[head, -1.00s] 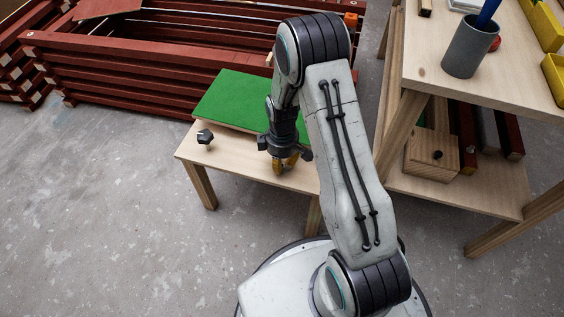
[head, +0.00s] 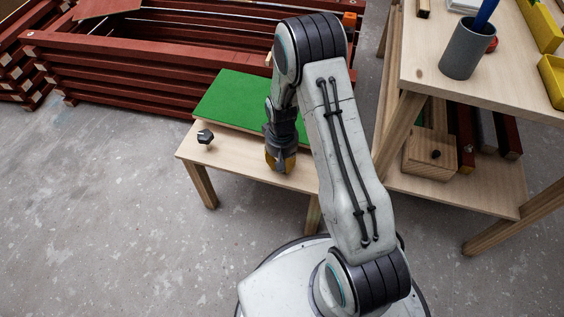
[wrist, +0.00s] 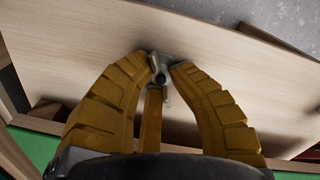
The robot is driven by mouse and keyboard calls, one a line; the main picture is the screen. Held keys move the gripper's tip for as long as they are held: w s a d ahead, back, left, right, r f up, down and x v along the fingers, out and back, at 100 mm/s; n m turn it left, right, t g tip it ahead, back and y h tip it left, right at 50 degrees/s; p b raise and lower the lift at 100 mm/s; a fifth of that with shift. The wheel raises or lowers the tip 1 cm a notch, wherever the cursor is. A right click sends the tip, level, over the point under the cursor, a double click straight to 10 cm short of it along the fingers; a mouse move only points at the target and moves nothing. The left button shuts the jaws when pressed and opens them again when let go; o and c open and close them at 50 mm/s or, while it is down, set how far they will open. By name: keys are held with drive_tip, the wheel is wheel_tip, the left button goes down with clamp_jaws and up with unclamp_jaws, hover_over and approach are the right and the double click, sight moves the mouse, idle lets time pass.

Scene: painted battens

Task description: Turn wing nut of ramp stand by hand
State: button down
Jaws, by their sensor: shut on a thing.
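The ramp stand is a low pale wooden bench (head: 235,164) with a green-topped board (head: 232,101) on it. My gripper (head: 281,170) points down at the bench top in front of the green board. In the wrist view, the brown padded fingers of my gripper (wrist: 160,64) close in on a small grey metal wing nut (wrist: 161,72) and are shut on it. The wing nut is partly covered by the fingertips there and is hidden in the head view. A black knob (head: 205,137) stands on the bench top, left of my gripper and apart from it.
Dark red battens (head: 150,75) are stacked behind the bench. A taller wooden table (head: 430,80) stands at right, with a grey cup (head: 467,48) on top and a wooden block (head: 430,154) on its lower shelf. Bare floor (head: 100,220) lies at left.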

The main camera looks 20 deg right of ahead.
drive_tip(key=m, duration=0.5)
drive_tip(key=shift+s+a+f, duration=0.1)
drive_tip(key=shift+s+a, duration=0.05)
drive_tip(key=shift+s, duration=0.05)
drive_tip(key=shift+m, duration=0.3)
drive_tip(key=c, duration=1.1)
unclamp_jaws()
drive_tip(key=shift+w, duration=0.15)
drive_tip(key=shift+c, duration=0.2)
wheel_tip(320, 180, up, 12)
